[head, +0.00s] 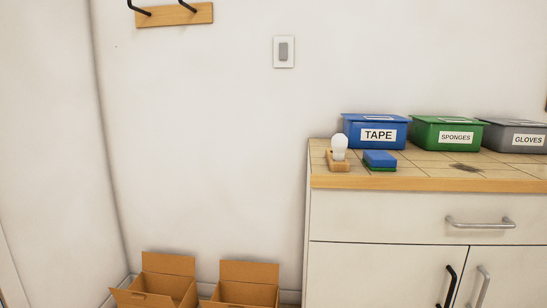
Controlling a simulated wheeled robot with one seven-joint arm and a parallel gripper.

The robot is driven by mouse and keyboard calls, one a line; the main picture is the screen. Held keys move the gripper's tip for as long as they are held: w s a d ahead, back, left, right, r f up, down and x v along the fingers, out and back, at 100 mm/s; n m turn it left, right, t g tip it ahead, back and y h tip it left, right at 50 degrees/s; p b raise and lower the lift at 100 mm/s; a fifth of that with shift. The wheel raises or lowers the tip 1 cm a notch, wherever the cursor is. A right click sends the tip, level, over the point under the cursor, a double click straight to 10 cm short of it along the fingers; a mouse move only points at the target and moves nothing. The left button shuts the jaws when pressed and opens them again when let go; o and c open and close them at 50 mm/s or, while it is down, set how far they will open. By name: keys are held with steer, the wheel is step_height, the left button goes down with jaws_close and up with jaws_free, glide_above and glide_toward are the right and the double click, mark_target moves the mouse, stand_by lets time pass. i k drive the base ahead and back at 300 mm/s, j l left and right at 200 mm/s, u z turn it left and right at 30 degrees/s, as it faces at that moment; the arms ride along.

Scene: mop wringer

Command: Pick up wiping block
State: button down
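The wiping block (380,159) looks like a blue block with a green underside. It lies flat on the tiled top of the cabinet (420,180), near the left end and a little back from the wooden front edge. A small wooden stand with a white bulb-shaped object (339,150) stands just to its left. The blue TAPE box is close behind it. My gripper is not in view.
A blue TAPE box (376,132), a green SPONGES box (448,134) and a grey GLOVES box (513,136) line the back of the counter. A dark stain (464,168) marks the tiles. Cardboard boxes (157,284) (247,286) stand open on the floor at left.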

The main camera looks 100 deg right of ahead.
mark_target(376, 160)
steer(key=z, duration=4.45)
steer(key=u, duration=2.9)
steer(key=z, duration=2.7)
steer(key=i+z, duration=0.2)
steer(key=k+l, duration=0.05)
steer(key=k, duration=0.05)
